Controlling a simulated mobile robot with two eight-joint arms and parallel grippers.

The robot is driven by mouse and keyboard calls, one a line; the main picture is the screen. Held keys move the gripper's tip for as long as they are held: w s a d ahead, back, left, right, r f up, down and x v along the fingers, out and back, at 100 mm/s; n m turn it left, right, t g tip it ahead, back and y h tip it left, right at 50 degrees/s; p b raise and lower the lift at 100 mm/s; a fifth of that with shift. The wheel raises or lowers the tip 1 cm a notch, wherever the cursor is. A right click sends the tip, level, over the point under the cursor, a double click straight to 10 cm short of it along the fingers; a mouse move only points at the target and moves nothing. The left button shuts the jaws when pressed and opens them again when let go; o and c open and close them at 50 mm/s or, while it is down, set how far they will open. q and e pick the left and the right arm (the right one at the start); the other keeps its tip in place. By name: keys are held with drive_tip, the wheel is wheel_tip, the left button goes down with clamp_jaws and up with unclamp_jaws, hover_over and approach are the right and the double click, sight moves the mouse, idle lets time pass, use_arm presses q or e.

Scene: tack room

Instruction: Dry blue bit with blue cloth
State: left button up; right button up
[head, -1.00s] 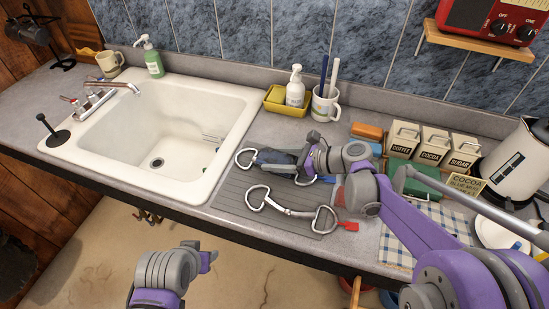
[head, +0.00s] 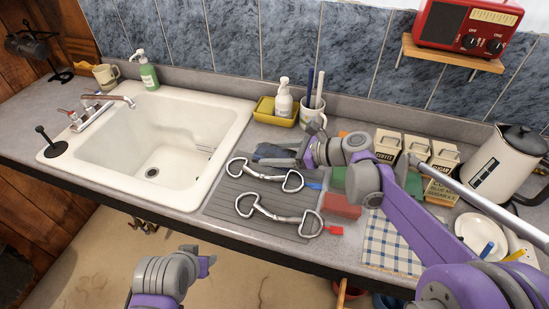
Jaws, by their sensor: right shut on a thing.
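The blue bit (head: 265,175), a metal bit with rings and a blue tag (head: 313,186), lies on the grey ribbed drainboard (head: 225,195). A similar bit (head: 278,215) with a red tag (head: 334,230) lies in front of it. My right gripper (head: 302,151) is shut on the dark blue cloth (head: 272,151), behind the blue bit. The gripper partly hides the cloth; I cannot tell whether it touches the counter. My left gripper (head: 207,262) is low in front of the counter, apart from the bits; its finger gap is unclear.
The white sink (head: 205,120) is left of the drainboard. A yellow caddy (head: 264,113), a pump bottle (head: 284,98) and a mug (head: 312,121) stand behind. Canisters (head: 416,147), a kettle (head: 497,170), a checked cloth (head: 385,240) and a plate (head: 470,232) are right.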

drive_tip(key=shift+a+r, duration=0.1)
drive_tip(key=shift+r, duration=0.75)
use_arm(q)
drive_tip(key=shift+r, duration=0.5)
drive_tip(key=w+r+p, duration=0.1)
drive_tip(key=r+p, duration=0.1)
drive_tip(key=r, duration=0.1)
drive_tip(key=shift+w, duration=0.4)
use_arm(e)
drive_tip(key=s+a+r, duration=0.2)
drive_tip(key=s+r, duration=0.4)
drive_tip(key=shift+s, duration=0.3)
use_arm(q)
drive_tip(key=shift+s+f, duration=0.1)
use_arm(e)
drive_tip(key=shift+d+f, duration=0.1)
